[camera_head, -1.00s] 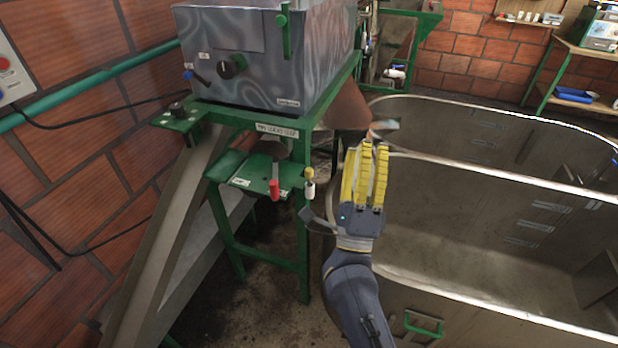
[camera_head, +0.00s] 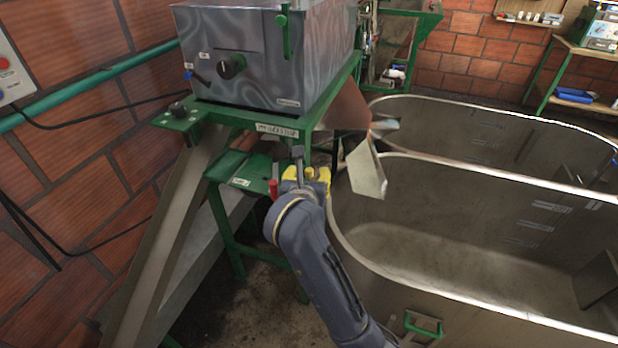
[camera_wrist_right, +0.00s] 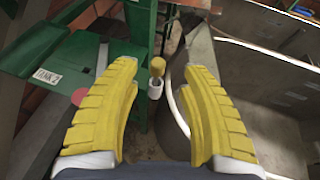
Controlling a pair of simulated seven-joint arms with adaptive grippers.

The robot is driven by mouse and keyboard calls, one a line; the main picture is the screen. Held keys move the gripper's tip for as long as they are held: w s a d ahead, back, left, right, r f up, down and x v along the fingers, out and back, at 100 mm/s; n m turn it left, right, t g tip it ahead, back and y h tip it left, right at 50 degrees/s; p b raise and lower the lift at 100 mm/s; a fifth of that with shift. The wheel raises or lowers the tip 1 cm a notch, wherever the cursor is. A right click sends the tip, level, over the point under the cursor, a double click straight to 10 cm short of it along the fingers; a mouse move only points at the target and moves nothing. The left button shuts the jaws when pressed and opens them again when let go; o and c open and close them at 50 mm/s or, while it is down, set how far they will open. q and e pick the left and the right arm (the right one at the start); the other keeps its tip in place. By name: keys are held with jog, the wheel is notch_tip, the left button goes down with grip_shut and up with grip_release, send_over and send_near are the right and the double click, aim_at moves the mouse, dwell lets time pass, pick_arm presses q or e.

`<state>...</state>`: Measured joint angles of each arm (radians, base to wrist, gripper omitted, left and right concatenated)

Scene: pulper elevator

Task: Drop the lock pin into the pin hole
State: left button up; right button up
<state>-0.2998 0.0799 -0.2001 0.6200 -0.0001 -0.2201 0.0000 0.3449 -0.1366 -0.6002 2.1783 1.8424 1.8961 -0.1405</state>
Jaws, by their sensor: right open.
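A small yellow knob (camera_wrist_right: 157,66) on a white cylinder (camera_wrist_right: 155,88), which looks like the lock pin in a holder, stands beside a green post in the right wrist view. My right gripper (camera_wrist_right: 162,70) is open, with its yellow fingers on either side of the knob in that view; I see no contact. In the head view my right gripper (camera_head: 307,172) is at the front of the green stand, and its wrist hides the knob and holder. I cannot make out the pin hole. My left gripper is not in view.
A red handle (camera_head: 273,188) is close left of my right gripper, by a green shelf (camera_head: 238,172) labelled in the wrist view. The grey machine (camera_head: 250,60) stands above. A chute (camera_head: 367,172) and large metal tanks (camera_head: 450,225) are to the right.

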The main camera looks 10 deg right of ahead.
aim_at(309, 172)
jog(key=shift+w+a+f, duration=0.1)
jog(key=shift+w+f, duration=0.05)
jog(key=shift+w, duration=0.1)
jog(key=shift+x, duration=2.15)
jog(key=shift+o, duration=0.2)
grip_shut()
